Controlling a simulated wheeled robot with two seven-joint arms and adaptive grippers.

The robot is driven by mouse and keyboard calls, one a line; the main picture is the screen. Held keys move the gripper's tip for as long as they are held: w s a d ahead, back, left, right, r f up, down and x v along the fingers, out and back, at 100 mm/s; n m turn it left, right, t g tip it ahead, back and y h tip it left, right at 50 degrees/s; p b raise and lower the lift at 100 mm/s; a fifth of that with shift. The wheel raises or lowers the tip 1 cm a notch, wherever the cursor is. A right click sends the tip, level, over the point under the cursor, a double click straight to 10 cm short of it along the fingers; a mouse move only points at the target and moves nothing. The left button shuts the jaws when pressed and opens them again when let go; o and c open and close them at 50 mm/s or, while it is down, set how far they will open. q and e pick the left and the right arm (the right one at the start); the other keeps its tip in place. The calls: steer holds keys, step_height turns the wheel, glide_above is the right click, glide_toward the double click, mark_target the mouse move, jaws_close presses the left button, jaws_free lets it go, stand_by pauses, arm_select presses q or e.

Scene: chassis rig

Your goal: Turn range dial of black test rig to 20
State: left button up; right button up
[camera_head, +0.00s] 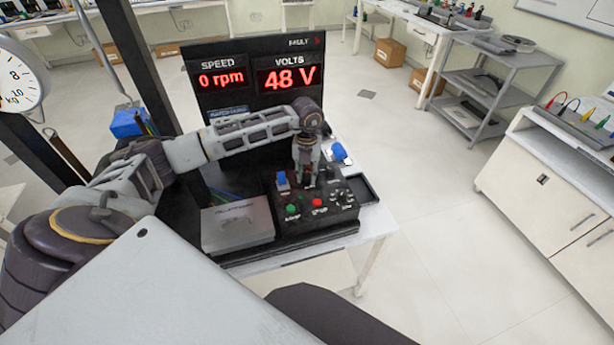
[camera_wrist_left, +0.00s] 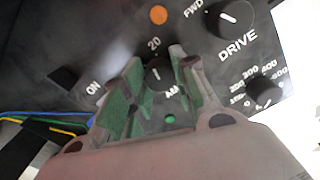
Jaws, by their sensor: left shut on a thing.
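The black test rig (camera_head: 315,222) stands on the table, with knobs and buttons on its top panel. My left gripper (camera_head: 308,178) reaches down onto the panel's back part. In the left wrist view, my left gripper (camera_wrist_left: 157,84) has its green-padded fingers on either side of a black dial (camera_wrist_left: 158,74) and is shut on it. The number 20 is printed just beyond this dial. A small pale mark shows on the dial, but its exact direction is hard to tell. Another label is partly hidden near the fingers. My right gripper is in neither view.
A DRIVE knob (camera_wrist_left: 235,17) and a smaller knob with a number scale (camera_wrist_left: 265,92) sit to the right. An orange light (camera_wrist_left: 158,14) is beyond the dial. A display (camera_head: 258,75) behind the rig reads 0 rpm and 48 V. A grey box (camera_head: 237,226) lies left of the rig.

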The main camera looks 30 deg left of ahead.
mark_target(307, 174)
arm_select(q)
steer(key=shift+m+b, duration=0.3)
steer(key=shift+m, duration=1)
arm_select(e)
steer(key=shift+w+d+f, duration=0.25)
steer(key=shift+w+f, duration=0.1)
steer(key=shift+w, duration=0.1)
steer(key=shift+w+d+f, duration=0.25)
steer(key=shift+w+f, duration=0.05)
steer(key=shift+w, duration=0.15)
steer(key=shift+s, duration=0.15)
arm_select(q)
steer(key=o, duration=1.1)
steer(key=shift+c, duration=0.2)
step_height(307, 174, up, 12)
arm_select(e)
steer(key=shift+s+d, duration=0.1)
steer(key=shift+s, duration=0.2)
